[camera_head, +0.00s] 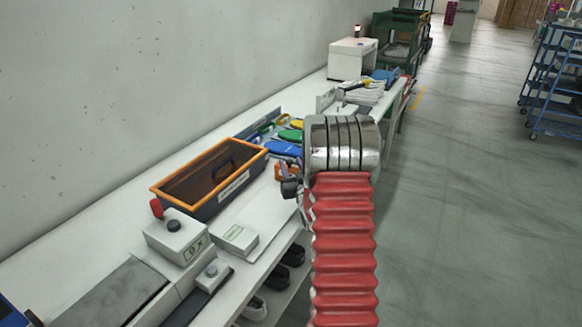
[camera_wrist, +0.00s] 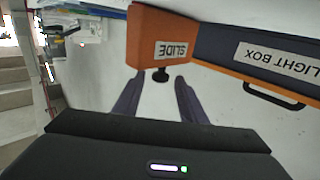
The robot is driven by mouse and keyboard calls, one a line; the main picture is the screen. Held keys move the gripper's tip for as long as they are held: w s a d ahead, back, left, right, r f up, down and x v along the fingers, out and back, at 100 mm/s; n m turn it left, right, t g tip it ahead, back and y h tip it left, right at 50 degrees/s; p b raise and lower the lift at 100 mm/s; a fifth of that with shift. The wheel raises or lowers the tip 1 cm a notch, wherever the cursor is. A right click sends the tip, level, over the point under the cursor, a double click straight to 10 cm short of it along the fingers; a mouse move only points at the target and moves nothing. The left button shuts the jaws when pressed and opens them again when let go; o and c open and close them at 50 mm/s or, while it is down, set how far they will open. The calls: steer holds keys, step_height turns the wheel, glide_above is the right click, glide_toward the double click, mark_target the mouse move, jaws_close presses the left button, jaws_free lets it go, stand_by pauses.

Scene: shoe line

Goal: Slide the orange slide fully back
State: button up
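The orange slide (camera_wrist: 160,45) shows in the wrist view, with a white "SLIDE" label upside down and a black knob (camera_wrist: 160,75) on its near face. It adjoins the dark light box (camera_wrist: 225,42) with its orange band. My gripper (camera_wrist: 159,82) is open and empty, its two fingers apart on the left and right of the knob, with gaps on both sides. I cannot tell how deep the knob sits between the fingers. In the head view, the orange slide (camera_head: 284,171) is partly hidden by my arm, beside the open light box (camera_head: 200,208).
A grey box with a red lever (camera_head: 175,240) and a small white box (camera_head: 235,238) stand on the white bench nearer me. Blue, green and yellow pieces (camera_head: 285,147) lie beyond the light box. The floor at right is clear up to a blue trolley (camera_head: 555,80).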

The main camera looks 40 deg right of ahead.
steer(key=shift+c, duration=0.2)
jaws_close()
stand_by(0.4)
